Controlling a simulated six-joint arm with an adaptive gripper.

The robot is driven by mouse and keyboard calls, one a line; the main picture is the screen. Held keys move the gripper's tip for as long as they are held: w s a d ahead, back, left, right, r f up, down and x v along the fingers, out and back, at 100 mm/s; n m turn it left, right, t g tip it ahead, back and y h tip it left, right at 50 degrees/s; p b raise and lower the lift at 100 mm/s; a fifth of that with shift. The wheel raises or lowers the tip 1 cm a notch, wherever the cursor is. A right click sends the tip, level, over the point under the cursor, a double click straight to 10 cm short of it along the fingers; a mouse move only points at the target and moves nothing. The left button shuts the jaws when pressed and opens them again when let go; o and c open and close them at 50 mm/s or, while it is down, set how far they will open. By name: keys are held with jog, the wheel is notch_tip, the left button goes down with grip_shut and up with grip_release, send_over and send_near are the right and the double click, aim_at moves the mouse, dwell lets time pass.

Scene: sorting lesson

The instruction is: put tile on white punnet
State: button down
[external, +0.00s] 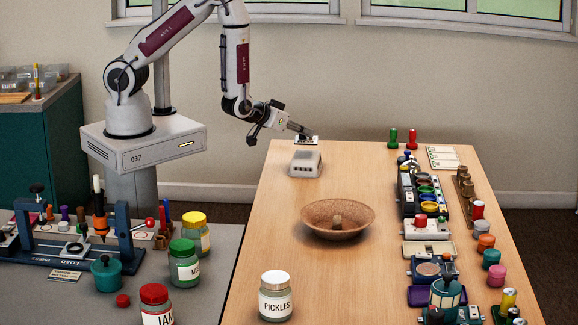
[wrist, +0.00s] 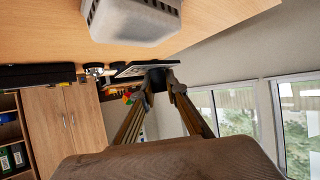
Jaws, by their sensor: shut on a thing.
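The white punnet (external: 304,168) stands at the far left of the table and looks upturned, with a flat closed top and slots in its side. In the wrist view, which is upside down, the punnet (wrist: 138,22) is at the top. My gripper (external: 312,136) is shut on the tile (external: 304,141), a thin dark-and-white slab held roughly level. In the external view the tile appears just above the punnet, with a small gap between them. In the wrist view the tile (wrist: 132,70) is at the fingertips (wrist: 158,76), seen nearly edge-on.
A brown bowl (external: 318,210) with a small tan thing in it stands nearer on the table. A pickles jar (external: 275,302) is at the front. Green (external: 393,138) and red (external: 412,139) pegs, trays and several pots line the right side. The table around the punnet is clear.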

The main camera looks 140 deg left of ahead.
aim_at(303, 154)
jog(key=shift+f, duration=2.05)
jog(key=shift+f, duration=0.15)
jog(key=c, duration=2)
grip_release()
jog(key=shift+r, duration=0.2)
jog(key=shift+v, duration=6)
jog(key=shift+w, duration=0.1)
